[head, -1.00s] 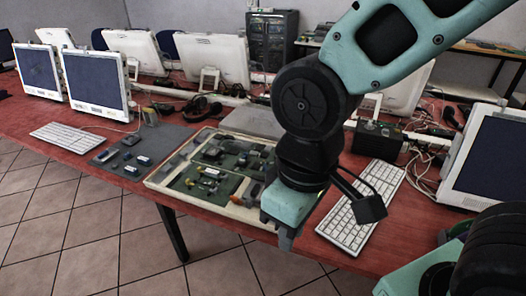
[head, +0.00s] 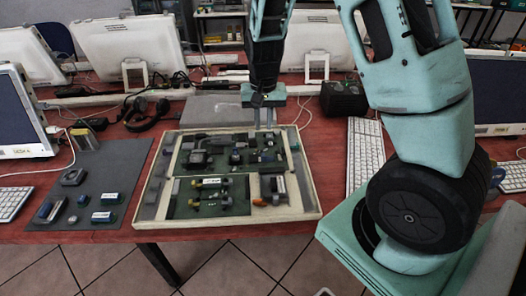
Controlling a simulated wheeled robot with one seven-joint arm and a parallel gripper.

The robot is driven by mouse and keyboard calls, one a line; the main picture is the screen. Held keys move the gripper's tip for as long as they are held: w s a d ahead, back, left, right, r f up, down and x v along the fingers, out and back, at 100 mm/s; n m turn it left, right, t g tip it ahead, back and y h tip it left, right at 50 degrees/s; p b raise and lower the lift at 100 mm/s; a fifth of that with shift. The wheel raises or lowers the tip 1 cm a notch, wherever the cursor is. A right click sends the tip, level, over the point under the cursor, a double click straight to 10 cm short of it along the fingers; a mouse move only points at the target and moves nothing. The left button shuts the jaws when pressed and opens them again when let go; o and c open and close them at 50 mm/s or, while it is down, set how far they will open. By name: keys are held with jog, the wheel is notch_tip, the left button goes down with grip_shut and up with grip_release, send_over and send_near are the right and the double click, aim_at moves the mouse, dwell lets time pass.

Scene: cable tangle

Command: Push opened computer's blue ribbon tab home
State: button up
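The opened computer (head: 236,217) lies flat on the red table in the middle of the head view, a pale shallow case with green boards and dark parts inside. The blue ribbon tab is too small to pick out for certain; a small bluish part (head: 236,157) shows on the upper board. My gripper (head: 264,124) points down over the case's far right part. Its two fingers stand a little apart with nothing visible between them. I cannot tell whether the fingertips touch anything.
A grey mat (head: 88,160) with several small parts lies left of the case. Headphones (head: 146,113) lie behind the mat. A white keyboard (head: 364,155) and a black box (head: 344,98) are to the right. Monitors line the back.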

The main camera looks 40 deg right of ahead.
aim_at(263, 154)
notch_tip(263, 154, down, 11)
jog(key=shift+f, duration=0.15)
dwell(0.4)
grip_shut()
